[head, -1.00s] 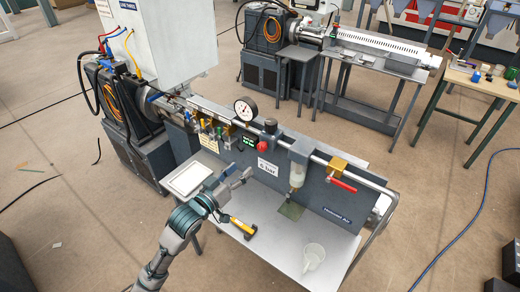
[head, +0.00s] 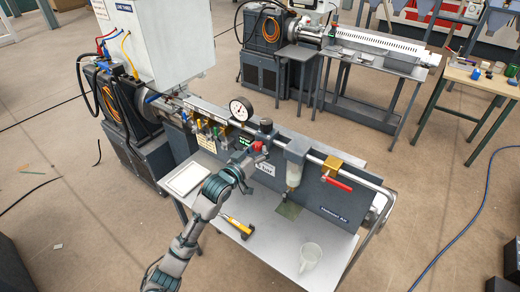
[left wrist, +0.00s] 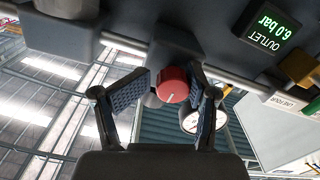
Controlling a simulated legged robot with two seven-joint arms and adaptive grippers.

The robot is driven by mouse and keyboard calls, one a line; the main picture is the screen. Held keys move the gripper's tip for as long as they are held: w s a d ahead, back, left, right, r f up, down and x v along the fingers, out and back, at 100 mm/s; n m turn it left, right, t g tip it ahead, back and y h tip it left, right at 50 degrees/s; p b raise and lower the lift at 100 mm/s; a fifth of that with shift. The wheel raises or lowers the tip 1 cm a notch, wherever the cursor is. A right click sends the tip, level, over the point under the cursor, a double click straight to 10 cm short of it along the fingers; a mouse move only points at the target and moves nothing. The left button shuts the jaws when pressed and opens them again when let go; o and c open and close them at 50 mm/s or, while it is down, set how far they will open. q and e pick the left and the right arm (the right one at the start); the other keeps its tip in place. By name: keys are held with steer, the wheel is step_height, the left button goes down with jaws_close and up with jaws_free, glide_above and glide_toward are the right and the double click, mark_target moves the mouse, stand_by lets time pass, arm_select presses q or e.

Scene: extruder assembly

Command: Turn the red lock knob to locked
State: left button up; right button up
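The red lock knob (head: 256,146) sits on the front of the dark grey air panel (head: 340,196), below the round gauge. My left gripper (head: 252,160) is at the knob and partly covers it. In the left wrist view, the red knob (left wrist: 172,84) with a pale mark on its face lies between the two spread fingers of my left gripper (left wrist: 165,92). The right-hand finger is very close to the knob; I cannot tell if it touches. A small gap shows on the left-hand side. My right gripper is not in view.
A green outlet display (left wrist: 272,33) reads 6.0 bar beside the knob. The round gauge (head: 241,108), a clear filter bowl (head: 294,172) and a red-handled valve (head: 337,183) are nearby.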

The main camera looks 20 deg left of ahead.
arm_select(q)
steer(key=shift+a, duration=0.1)
steer(key=c, duration=0.4)
steer(key=shift+a, duration=0.35)
steer(key=c, duration=0.3)
steer(key=shift+s+a, duration=0.2)
steer(key=shift+a, duration=0.2)
steer(key=shift+c, duration=0.3)
steer(key=shift+s+a+r, duration=0.2)
steer(key=shift+a+r, duration=0.05)
steer(key=shift+a, duration=0.05)
jaws_close()
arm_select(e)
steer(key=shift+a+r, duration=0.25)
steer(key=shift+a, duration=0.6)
arm_select(q)
steer(key=shift+d+r, duration=0.1)
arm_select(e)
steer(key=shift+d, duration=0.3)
